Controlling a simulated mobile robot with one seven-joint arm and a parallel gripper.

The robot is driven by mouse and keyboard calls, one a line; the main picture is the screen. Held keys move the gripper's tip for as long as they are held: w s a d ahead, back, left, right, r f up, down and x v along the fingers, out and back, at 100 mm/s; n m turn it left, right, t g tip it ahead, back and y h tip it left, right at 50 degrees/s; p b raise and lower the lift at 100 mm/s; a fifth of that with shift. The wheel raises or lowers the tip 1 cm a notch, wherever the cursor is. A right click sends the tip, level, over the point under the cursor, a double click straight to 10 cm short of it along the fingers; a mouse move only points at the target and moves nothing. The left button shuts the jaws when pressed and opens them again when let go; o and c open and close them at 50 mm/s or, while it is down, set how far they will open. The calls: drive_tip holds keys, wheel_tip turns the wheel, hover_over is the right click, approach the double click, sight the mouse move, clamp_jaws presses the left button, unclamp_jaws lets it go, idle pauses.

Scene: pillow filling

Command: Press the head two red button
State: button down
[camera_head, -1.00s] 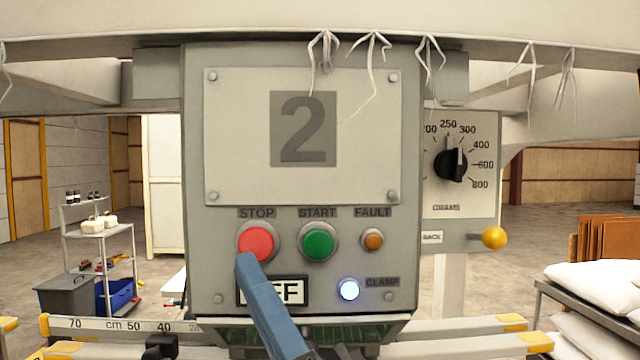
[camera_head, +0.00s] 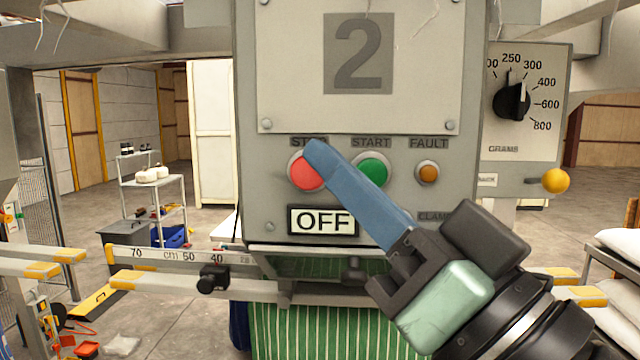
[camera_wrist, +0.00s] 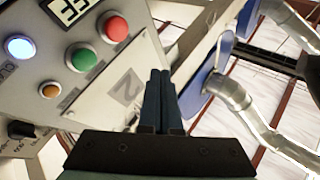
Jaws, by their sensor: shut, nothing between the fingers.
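The panel of head 2 (camera_head: 470,110) carries a red STOP button (camera_head: 304,172), a green START button (camera_head: 372,169) and an orange FAULT button (camera_head: 428,173). My gripper (camera_head: 314,148) is shut and empty, its blue fingers rising from the lower right. Its tips overlap the red button's upper right edge in the head view; I cannot tell there whether they touch. In the wrist view, the red button (camera_wrist: 114,28) shows fully, to the left of the finger tips (camera_wrist: 160,76) and apart from them in the picture. The display (camera_head: 323,221) reads OFF.
A dial (camera_head: 512,102) and a yellow knob (camera_head: 555,181) are on the right. A ruler rail (camera_head: 165,255) with a black clamp (camera_head: 212,279) runs below the panel. Green striped fabric (camera_head: 320,325) hangs underneath. White pillows (camera_head: 622,245) lie at the right.

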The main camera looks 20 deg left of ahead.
drive_tip(key=s+d+f+n+g+h+b, duration=0.1)
drive_tip(key=d+n+h, duration=0.4)
drive_tip(key=n, duration=1.6)
drive_tip(key=s+g+b, duration=0.1)
drive_tip(key=s+b, duration=0.1)
drive_tip(key=shift+s+f+n, duration=0.15)
drive_tip(key=shift+s+n, duration=0.15)
drive_tip(key=shift+w+a, duration=0.1)
drive_tip(key=shift+a, duration=0.05)
drive_tip(key=p, duration=0.5)
approach(294, 173)
drive_tip(key=s+a+r, duration=0.1)
drive_tip(key=a, duration=0.2)
drive_tip(key=w+p, duration=0.1)
drive_tip(key=w+a+p, duration=0.1)
drive_tip(key=w, duration=0.1)
drive_tip(key=shift+w+a+f, duration=0.1)
drive_tip(key=shift+w+a, duration=0.05)
drive_tip(key=shift+a, duration=0.1)
drive_tip(key=shift+w+a+f, duration=0.1)
drive_tip(key=shift+w+f, duration=0.15)
drive_tip(key=shift+w, duration=0.25)
